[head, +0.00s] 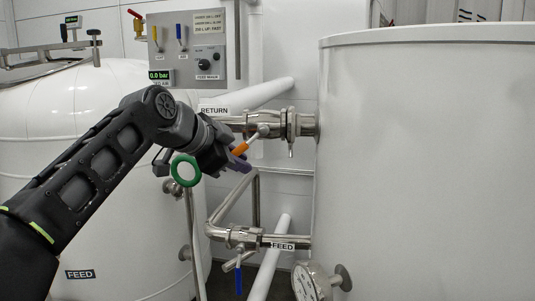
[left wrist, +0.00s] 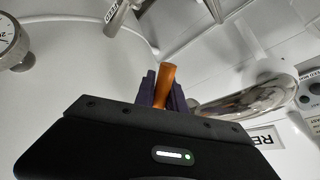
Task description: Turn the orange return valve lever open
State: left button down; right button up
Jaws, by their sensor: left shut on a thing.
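The orange return valve lever (head: 240,149) sits on the steel return pipe (head: 238,122), below the RETURN label (head: 214,110). My left gripper (head: 240,163) comes in from the left and is shut on the lever. In the left wrist view the orange lever (left wrist: 165,84) stands between the purple fingers of my left gripper (left wrist: 162,88). The lever's lower part is hidden by the gripper body. My right gripper does not show in either view.
A large white tank (head: 430,150) fills the right side. A FEED pipe (head: 266,240) with a blue lever (head: 238,279) runs below. A gauge (head: 308,283) is at the bottom. A control panel (head: 187,48) hangs above. A green ring handle (head: 186,171) is close to my gripper.

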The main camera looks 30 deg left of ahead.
pick_arm(q)
jog(key=shift+s+a+r+m+g+y+p, duration=0.2)
jog(key=shift+a+r+m+g+y+p, duration=0.3)
jog(key=shift+r+y, duration=0.35)
jog(key=shift+s+a+r+m+g+y+p, duration=0.2)
jog(key=shift+a+r+m+g+y+p, duration=0.35)
jog(key=shift+r+y, duration=0.3)
jog(key=shift+s+a+r+m+g+y+p, duration=0.2)
jog(key=shift+a+r+m+g+y+p, duration=0.15)
jog(key=shift+r+m+y+p, duration=0.45)
jog(key=c, duration=1.4)
grip_release()
jog(key=shift+f, duration=0.1)
jog(key=shift+d, duration=0.1)
